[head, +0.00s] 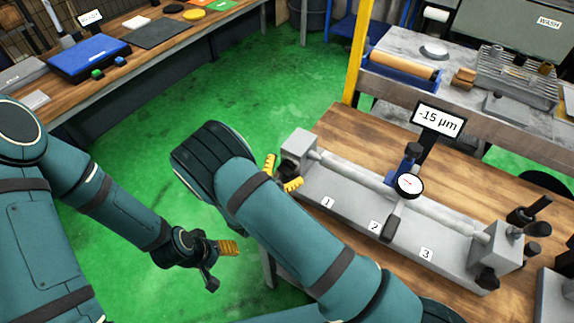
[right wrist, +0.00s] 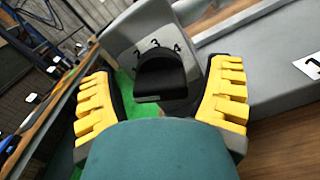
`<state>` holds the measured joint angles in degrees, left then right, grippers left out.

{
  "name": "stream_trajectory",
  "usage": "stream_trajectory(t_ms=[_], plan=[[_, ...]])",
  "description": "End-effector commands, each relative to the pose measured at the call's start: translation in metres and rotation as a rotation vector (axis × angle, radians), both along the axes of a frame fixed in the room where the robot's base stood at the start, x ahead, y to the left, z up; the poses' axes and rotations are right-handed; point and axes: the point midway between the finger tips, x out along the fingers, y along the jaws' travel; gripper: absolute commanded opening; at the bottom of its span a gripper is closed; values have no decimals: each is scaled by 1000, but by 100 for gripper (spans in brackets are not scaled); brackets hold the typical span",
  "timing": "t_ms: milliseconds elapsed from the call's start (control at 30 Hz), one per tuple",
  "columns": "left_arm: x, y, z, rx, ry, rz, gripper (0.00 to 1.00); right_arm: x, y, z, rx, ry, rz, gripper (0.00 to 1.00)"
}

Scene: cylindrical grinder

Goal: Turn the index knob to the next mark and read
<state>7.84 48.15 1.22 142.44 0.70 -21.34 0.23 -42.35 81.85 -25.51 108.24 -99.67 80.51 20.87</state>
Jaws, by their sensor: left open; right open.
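The index knob (right wrist: 162,78) is black and sits on a grey end plate marked 2, 3 and 4 in the right wrist view; the 3 is just above it. My right gripper (right wrist: 163,85) is open, with yellow fingers on either side of the knob and gaps between. A dial gauge (head: 409,185) stands mid-fixture, and the display (head: 437,120) reads -15 µm. My left gripper (head: 218,263) is open and empty above the green floor.
The fixture bed carries labels 1, 2 and 3, with a black block (head: 389,228) beside label 2. A long bar runs above the bed. Black handles (head: 528,215) stand at its right end. A wooden bench (head: 150,55) with a blue case is at the upper left.

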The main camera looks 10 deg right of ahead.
Motion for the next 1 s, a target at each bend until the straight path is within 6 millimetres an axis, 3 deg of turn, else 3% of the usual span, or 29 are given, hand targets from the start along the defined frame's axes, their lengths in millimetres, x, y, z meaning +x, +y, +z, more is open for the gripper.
stream_trajectory(t_ms=[200, 400, 733, 1000], plan=[[0, 0, 0, 0, 0, 0, 62, 0, 0, 0, 0, 0, 0, 75], [0, 0, 0, 0, 0, 0, 62, 0, 0, 0, 0, 0, 0, 10], [0, 0, -5, 1, 0, 0, 62, 0, 0, -1, 24, -25, 0, 10], [0, -1, -25, 4, 2, 0, 62, 0, 0, -3, 135, -138, -1, 10]])
